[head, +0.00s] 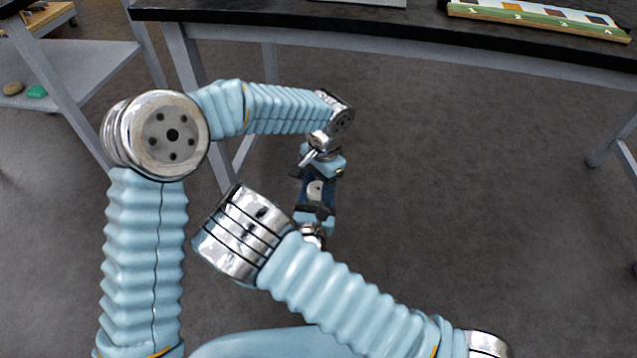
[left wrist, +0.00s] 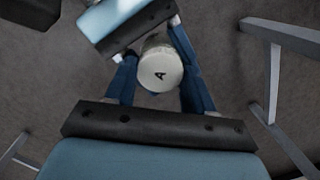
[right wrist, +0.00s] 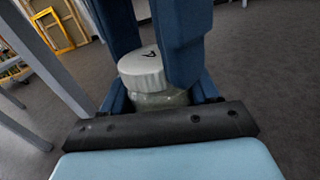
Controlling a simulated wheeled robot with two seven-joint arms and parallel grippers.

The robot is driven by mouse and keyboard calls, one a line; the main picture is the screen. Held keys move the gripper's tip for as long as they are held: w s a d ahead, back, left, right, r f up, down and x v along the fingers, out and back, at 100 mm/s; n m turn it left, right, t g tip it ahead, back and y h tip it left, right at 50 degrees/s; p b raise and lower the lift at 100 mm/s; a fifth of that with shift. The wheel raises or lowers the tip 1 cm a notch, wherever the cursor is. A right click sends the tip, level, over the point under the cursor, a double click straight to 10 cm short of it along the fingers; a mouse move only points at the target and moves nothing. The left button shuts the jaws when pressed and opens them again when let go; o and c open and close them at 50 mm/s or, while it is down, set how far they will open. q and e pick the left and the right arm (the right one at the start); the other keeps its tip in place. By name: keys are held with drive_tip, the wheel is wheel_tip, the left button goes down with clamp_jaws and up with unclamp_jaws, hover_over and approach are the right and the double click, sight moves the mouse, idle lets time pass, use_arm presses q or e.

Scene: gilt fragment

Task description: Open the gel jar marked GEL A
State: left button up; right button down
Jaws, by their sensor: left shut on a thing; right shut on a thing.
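The gel jar has a white ribbed lid (right wrist: 143,70) with a dark "A" on top and a greyish glass body (right wrist: 160,101) below. The lid sits on the body, with no clear gap. The lid also shows in the left wrist view (left wrist: 160,68). In the head view only a small pale part of the jar (head: 315,188) shows between the grippers. My left gripper (left wrist: 160,80) is shut on the lid, its fingers on either side. My right gripper (right wrist: 160,98) is shut on the glass body. The grippers face each other, and their fingers hide much of the jar.
The jar is held in the air above open grey floor. A dark-topped table (head: 400,40) stands ahead, with a numbered rack (head: 540,18) at its far right. A grey shelf (head: 75,75) at left holds small stones. Table legs stand near the left arm.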

use_arm(q)
drive_tip(key=o, duration=1.2)
drive_tip(key=shift+c, duration=0.2)
drive_tip(key=r, duration=0.4)
drive_tip(key=shift+d+r, duration=0.25)
drive_tip(key=shift+c, duration=0.3)
wheel_tip(320, 180, up, 3)
drive_tip(key=n, duration=0.3)
drive_tip(key=shift+d+r, duration=0.1)
drive_tip(key=shift+d, duration=0.05)
drive_tip(key=f, duration=0.7)
drive_tip(key=shift+a+f, duration=0.35)
drive_tip(key=shift+a, duration=0.05)
drive_tip(key=c, duration=1.1)
drive_tip(key=o, duration=1.1)
drive_tip(key=shift+o, duration=0.2)
